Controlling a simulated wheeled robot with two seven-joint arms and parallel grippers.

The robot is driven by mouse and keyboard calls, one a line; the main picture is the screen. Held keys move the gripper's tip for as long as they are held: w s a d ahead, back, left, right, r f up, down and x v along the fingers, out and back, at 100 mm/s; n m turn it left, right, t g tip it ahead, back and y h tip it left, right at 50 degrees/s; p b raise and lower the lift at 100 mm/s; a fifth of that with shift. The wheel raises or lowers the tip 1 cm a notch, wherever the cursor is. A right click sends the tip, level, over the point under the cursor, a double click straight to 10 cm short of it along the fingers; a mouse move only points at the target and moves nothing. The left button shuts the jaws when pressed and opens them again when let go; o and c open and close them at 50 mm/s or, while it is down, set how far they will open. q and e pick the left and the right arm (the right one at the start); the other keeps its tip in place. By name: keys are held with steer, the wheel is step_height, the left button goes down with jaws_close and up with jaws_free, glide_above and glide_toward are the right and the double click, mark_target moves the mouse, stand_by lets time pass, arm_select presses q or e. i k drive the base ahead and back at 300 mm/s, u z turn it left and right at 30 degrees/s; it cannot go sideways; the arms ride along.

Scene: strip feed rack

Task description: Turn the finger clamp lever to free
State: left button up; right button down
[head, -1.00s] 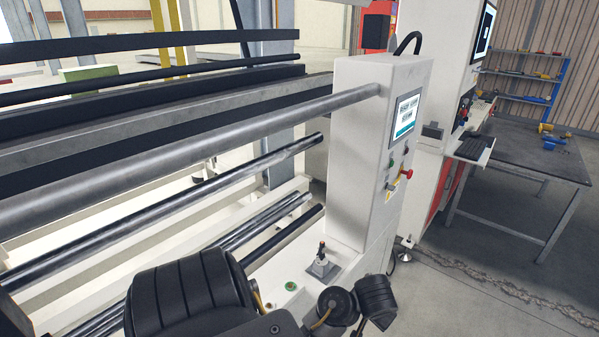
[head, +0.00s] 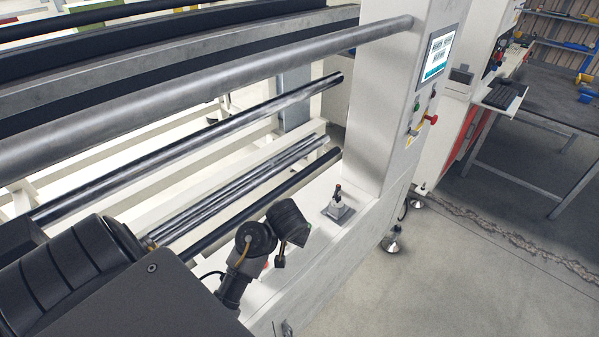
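A small upright lever (head: 338,190) with a dark, brownish grip stands on a square grey plate (head: 339,211) on the machine's white ledge. It looks like the finger clamp lever, but I see no readable label or position mark on it. My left arm comes in from the lower left. Its dark end, with what may be my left gripper (head: 279,262) pointing down, is over the ledge, left of and nearer than the lever, apart from it in the picture. I cannot make out the fingers. My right gripper is not in view.
Long metal rollers (head: 200,160) run along the left. A white column (head: 385,110) with a screen (head: 439,56) and a red button (head: 431,119) rises behind the lever. A table (head: 565,115) stands at the right. The floor in front is clear.

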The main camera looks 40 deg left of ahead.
mark_target(338, 188)
steer(key=u, duration=0.05)
steer(key=i, duration=1)
steer(key=z, duration=0.05)
